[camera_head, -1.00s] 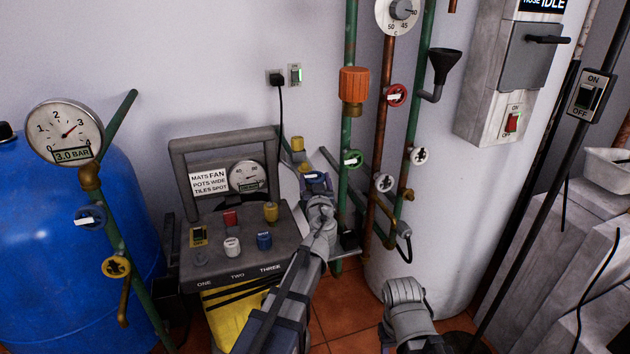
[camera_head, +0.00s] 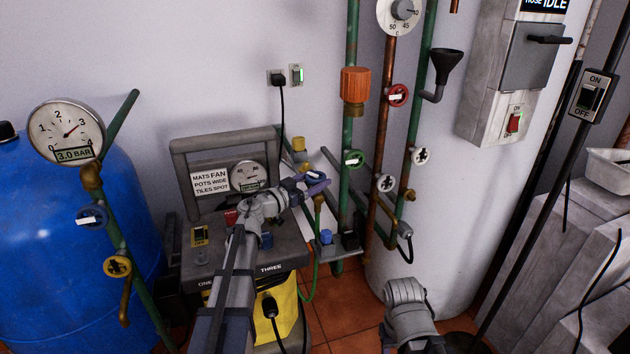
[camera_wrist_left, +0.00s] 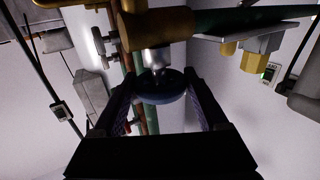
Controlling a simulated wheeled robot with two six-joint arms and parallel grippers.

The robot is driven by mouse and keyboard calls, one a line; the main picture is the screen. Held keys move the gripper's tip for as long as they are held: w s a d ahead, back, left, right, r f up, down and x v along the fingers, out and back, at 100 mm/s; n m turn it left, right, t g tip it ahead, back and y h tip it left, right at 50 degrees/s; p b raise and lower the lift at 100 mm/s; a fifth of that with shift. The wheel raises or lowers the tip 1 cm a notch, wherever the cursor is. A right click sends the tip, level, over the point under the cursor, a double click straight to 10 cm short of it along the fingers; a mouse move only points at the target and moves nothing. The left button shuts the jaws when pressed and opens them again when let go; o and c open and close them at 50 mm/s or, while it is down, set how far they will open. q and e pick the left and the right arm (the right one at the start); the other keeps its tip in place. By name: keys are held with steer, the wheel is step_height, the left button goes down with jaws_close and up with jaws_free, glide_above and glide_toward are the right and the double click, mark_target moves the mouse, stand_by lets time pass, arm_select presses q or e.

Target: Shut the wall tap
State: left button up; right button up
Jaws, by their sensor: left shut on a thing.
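The wall tap has a blue round handle (camera_wrist_left: 162,88) on a metal stem, with a brass body (camera_wrist_left: 155,27) behind it in the left wrist view. My left gripper (camera_head: 314,180) is at the tap, right of the grey control panel in the head view. Its two dark fingers (camera_wrist_left: 160,110) close on the sides of the blue handle. In the head view the gripper hides most of the handle. The tap's brass spout (camera_head: 319,203) points down below the gripper. Only a link of my right arm shows at the bottom; its gripper is out of view.
The grey control panel (camera_head: 285,252) stands left of the tap, below my left forearm. Green and copper pipes with a green valve wheel (camera_head: 353,158) and a red valve wheel (camera_head: 398,95) rise close at the right. A blue tank (camera_head: 45,260) is at the far left.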

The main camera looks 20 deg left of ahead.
arm_select(q)
steer(key=m+g+h, duration=0.1)
steer(key=h, duration=0.1)
steer(key=m+g+h, duration=0.3)
steer(key=m+g, duration=0.1)
steer(key=shift+w+a+h, duration=0.25)
steer(key=shift+w+h, duration=0.05)
steer(key=shift+h, duration=0.1)
steer(key=shift+m+g+h, duration=0.8)
steer(key=shift+m+g, duration=0.3)
steer(key=shift+g, duration=0.5)
steer(key=shift+s+d+g, duration=0.1)
steer(key=shift+s+g, duration=0.05)
steer(key=shift+g, duration=0.15)
steer(key=o, duration=1.3)
steer(key=v, duration=0.7)
steer(key=shift+s+a+f, duration=0.1)
steer(key=shift+a+f, duration=0.05)
steer(key=shift+a, duration=0.2)
